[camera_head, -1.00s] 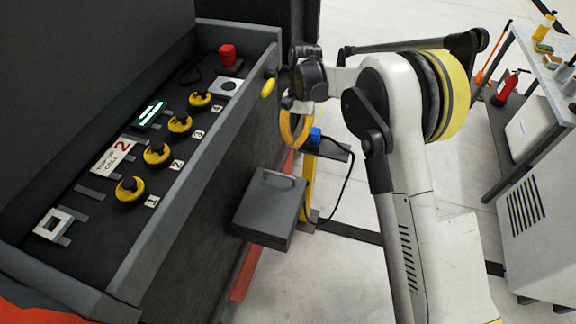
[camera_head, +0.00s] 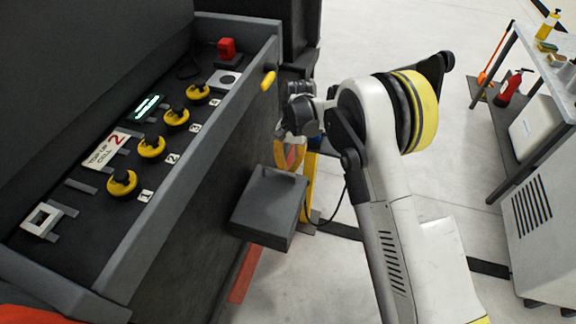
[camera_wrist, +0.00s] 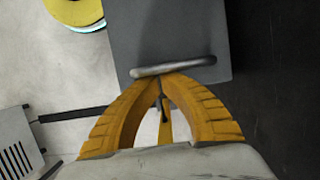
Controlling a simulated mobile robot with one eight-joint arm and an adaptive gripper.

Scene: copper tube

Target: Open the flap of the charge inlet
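A dark grey box-like cover (camera_head: 262,207) with a bar handle sticks out from the side of the dark machine; it appears to be the inlet flap. In the wrist view the cover (camera_wrist: 180,25) is ahead of my gripper, and its metal bar handle (camera_wrist: 175,67) runs across the fingertips. My gripper (camera_wrist: 162,76) has two yellow curved fingers whose tips come together at the handle; whether they touch it, I cannot tell. In the head view my gripper (camera_head: 288,165) is just above the cover's far edge. The inlet itself is not visible.
The machine's sloped panel (camera_head: 120,150) with several yellow knobs (camera_head: 151,147) is to the left. A yellow post (camera_head: 309,185) and a dark cable stand close beyond the cover. A workbench (camera_head: 540,60) and red extinguisher (camera_head: 511,87) are at right.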

